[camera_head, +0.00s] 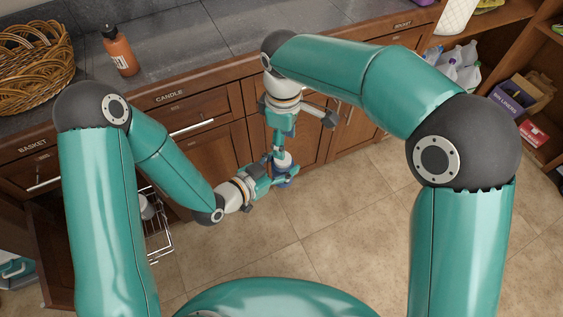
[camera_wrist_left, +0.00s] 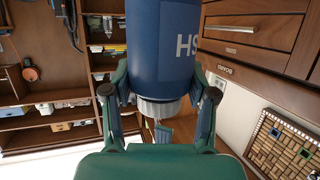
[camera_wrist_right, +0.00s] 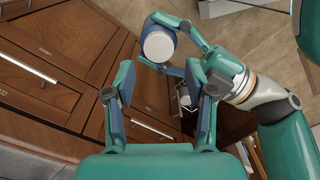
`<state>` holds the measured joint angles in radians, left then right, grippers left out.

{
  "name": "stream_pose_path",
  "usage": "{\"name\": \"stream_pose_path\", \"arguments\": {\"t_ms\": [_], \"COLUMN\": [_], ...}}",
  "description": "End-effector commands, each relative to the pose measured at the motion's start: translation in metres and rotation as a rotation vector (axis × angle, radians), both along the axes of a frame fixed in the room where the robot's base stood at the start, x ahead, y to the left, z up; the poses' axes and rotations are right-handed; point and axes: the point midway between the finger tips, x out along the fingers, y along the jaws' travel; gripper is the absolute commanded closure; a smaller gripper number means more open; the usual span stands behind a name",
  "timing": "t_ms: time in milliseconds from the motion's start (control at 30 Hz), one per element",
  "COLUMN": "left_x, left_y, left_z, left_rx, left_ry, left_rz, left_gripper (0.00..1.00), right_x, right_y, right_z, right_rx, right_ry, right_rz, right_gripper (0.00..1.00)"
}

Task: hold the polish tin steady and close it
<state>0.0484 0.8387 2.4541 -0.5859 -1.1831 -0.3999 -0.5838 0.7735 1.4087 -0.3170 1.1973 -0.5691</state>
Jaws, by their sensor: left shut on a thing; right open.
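The polish tin is a blue cylinder with white letters, partly "HS", in the left wrist view (camera_wrist_left: 178,45). One end has a pale collar (camera_wrist_left: 160,106); the other runs out of frame. My left gripper (camera_head: 287,172) is shut around its body. In the right wrist view the tin shows a round white end (camera_wrist_right: 158,46) facing my right gripper. In the head view only a small white part of the tin (camera_head: 283,158) shows between the grippers. My right gripper (camera_wrist_right: 160,78) is open and empty, apart from the tin. I cannot tell whether a cap is on.
A stone counter (camera_head: 185,55) with wooden drawers runs behind the grippers. It carries an orange bottle (camera_head: 120,50) and a wicker basket (camera_head: 35,60). A wire rack (camera_head: 158,235) stands out at lower left. Open shelves (camera_head: 500,75) are at right. The tiled floor (camera_head: 340,215) is clear.

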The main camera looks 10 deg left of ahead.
Motion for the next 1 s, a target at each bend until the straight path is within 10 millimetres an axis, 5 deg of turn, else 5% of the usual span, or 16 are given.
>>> {"name": "stream_pose_path", "arguments": {"t_ms": [533,1000], "left_x": [0.0,0.0], "left_y": [0.0,0.0], "left_z": [0.0,0.0], "left_rx": [-0.001,-0.001], "left_ry": [-0.001,-0.001], "left_rz": [0.0,0.0], "left_gripper": [1.0,1.0], "right_x": [0.002,0.001], "right_y": [0.004,0.003], "right_z": [0.008,-0.051], "right_rx": [0.012,0.01], "right_ry": [-0.016,-0.014], "right_rz": [0.029,0.028], "right_gripper": [0.45,0.45]}}
